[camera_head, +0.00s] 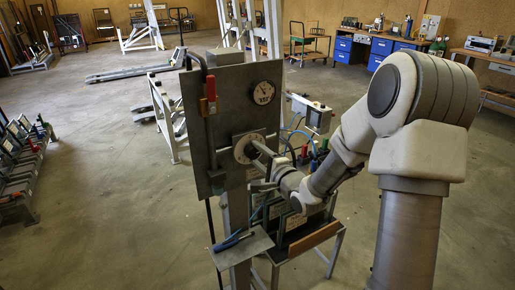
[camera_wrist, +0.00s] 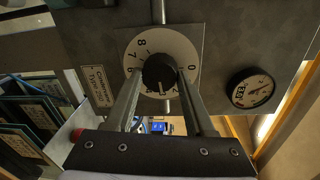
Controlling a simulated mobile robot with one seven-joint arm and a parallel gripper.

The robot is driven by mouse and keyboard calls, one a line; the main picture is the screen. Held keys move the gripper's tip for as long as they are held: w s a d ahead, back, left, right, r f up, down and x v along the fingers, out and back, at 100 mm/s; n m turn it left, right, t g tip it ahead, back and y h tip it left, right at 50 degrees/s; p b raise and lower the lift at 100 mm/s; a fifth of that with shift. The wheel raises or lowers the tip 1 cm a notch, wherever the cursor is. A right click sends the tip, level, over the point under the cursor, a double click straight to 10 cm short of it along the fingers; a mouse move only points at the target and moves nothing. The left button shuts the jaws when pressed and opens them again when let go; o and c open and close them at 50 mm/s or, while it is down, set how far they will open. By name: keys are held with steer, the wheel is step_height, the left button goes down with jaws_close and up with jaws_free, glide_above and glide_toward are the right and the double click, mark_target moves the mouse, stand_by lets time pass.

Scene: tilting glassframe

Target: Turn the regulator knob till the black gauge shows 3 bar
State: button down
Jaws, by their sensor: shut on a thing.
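The regulator knob (camera_wrist: 159,73) is black and round, on a white numbered dial (camera_wrist: 147,46) fixed to a grey panel. My gripper (camera_wrist: 160,77) is shut on the knob, one finger on each side. In the head view my gripper (camera_head: 262,151) reaches the dial (camera_head: 243,149) from the right and hides the knob. The gauge (camera_wrist: 251,89) has a black rim and a pale face, to the right of the dial in the wrist view. In the head view the gauge (camera_head: 264,93) sits above the dial. Its reading is too small to tell.
A red-handled lever (camera_head: 211,90) is on the panel's left edge. A small shelf (camera_head: 242,248) below holds a blue-handled tool (camera_head: 232,240). A stand with frames and hoses is close behind and below my arm.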

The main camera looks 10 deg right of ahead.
steer(key=shift+m+p, duration=0.35)
steer(key=shift+m, duration=0.15)
steer(key=shift+c, duration=1.3)
jaws_free()
steer(key=p+v, duration=0.4)
steer(key=v, duration=0.8)
steer(key=shift+d+r+p, duration=0.2)
steer(key=shift+r+p, duration=0.1)
